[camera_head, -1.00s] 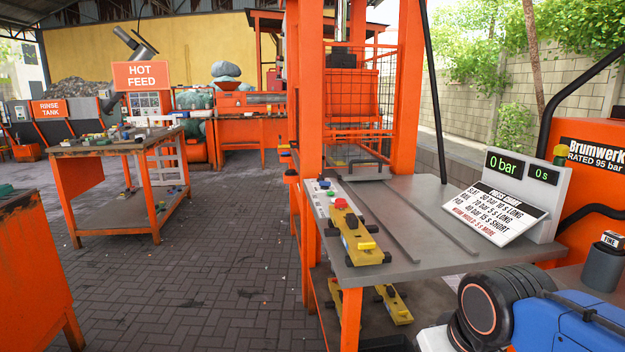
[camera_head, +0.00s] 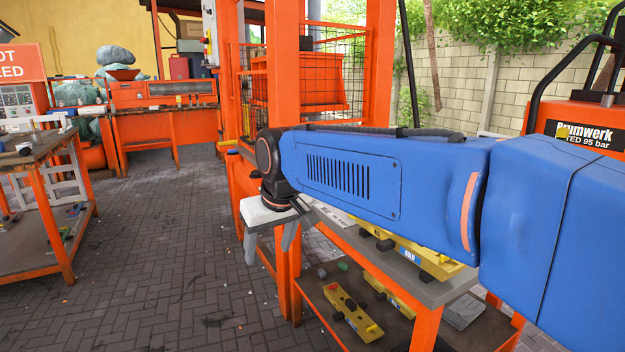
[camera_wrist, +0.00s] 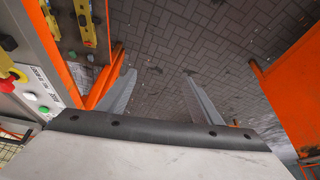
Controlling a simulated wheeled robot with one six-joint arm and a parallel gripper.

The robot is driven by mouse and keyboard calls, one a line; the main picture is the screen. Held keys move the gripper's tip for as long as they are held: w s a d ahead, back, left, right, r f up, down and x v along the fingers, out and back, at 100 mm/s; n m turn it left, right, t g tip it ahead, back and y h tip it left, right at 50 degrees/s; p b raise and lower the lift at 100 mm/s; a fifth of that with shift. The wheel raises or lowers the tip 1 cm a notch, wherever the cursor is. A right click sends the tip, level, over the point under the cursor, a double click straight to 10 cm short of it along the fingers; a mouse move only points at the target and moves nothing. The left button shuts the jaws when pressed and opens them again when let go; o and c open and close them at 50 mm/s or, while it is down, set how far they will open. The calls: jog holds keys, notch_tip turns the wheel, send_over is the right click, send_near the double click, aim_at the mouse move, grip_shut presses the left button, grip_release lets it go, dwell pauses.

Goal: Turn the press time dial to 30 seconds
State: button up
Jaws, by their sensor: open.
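My gripper (camera_head: 268,248) is open and empty in the head view, pointing down at the front-left of the press bench. In the wrist view, its two grey fingers (camera_wrist: 159,80) are spread apart above the paved floor. A grey control panel (camera_wrist: 45,68) shows at the left edge of the wrist view, left of my fingers. My blue arm hides much of the bench in the head view.
The orange press frame (camera_head: 286,60) stands behind my gripper. Yellow moulds lie on the bench (camera_head: 432,258) and lower shelf (camera_head: 352,312). An orange-legged table (camera_head: 35,185) stands at left. Paved floor (camera_head: 165,265) between is clear. A block wall (camera_head: 475,90) is behind.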

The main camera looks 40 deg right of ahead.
jog(key=w+d+r+m, duration=0.1)
jog(key=w+d+r, duration=0.4)
jog(key=w+d, duration=0.3)
jog(key=w+d+r+m, duration=0.1)
jog(key=w+d+r, duration=0.5)
jog(key=w+d, duration=0.15)
jog(key=w+d+r+m+h, duration=0.1)
jog(key=w+d, duration=0.3)
jog(key=d, duration=0.7)
jog(key=w+d+r+m, duration=0.15)
jog(key=w+d, duration=0.35)
jog(key=d, duration=0.7)
jog(key=shift+g+h, duration=0.3)
jog(key=x, duration=1.6)
jog(key=shift+s+a+f, duration=0.1)
jog(key=shift+a+f, duration=0.05)
jog(key=shift+f, duration=0.3)
jog(key=c, duration=1.1)
